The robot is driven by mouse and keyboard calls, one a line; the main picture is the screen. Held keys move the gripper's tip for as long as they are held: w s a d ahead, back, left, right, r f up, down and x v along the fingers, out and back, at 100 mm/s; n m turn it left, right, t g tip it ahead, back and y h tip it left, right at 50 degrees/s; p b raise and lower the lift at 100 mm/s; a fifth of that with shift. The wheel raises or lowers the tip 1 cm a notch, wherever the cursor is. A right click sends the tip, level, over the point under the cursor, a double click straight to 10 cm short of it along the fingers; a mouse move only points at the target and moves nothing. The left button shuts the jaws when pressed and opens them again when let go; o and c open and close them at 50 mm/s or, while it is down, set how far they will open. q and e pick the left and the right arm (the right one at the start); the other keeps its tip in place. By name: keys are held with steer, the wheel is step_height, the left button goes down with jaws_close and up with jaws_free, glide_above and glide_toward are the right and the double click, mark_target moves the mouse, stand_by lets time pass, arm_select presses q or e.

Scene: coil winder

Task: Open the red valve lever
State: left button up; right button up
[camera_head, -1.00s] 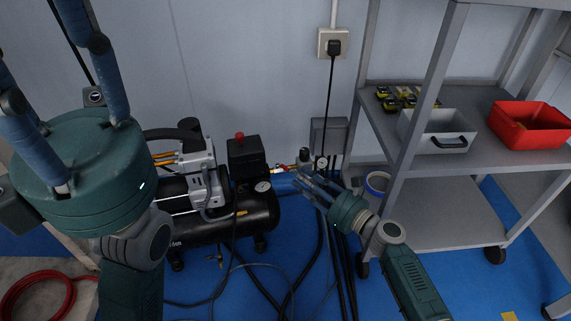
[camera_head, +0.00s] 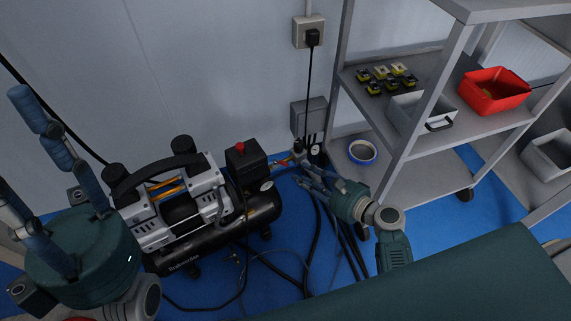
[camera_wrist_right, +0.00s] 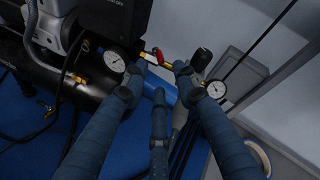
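The red valve lever (camera_wrist_right: 150,57) sits on a brass fitting beside the compressor's round gauge in the right wrist view. In the head view it is a tiny red spot (camera_head: 284,162) at the compressor's right end. My right gripper (camera_head: 304,172) points at the fittings, just right of the lever. In the wrist view its three blue fingers (camera_wrist_right: 160,80) are spread, with the lever beyond and between the two upper fingertips. Nothing is held, and contact with the lever cannot be told. My left gripper (camera_head: 42,150) is at the left, fingers spread, empty.
The black and silver compressor (camera_head: 180,205) stands on the blue floor (camera_head: 225,290). Black hoses (camera_head: 311,240) run across the floor beside it. A grey shelf cart (camera_head: 430,190) with a red bin (camera_head: 494,90) stands to the right. A wall outlet (camera_head: 308,32) is behind.

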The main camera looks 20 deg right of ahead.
mark_target(287, 166)
steer(key=b+x, duration=0.2)
steer(key=x, duration=0.5)
steer(key=shift+w+a, duration=0.2)
steer(key=shift+w, duration=0.15)
jaws_close()
steer(key=shift+d, duration=0.1)
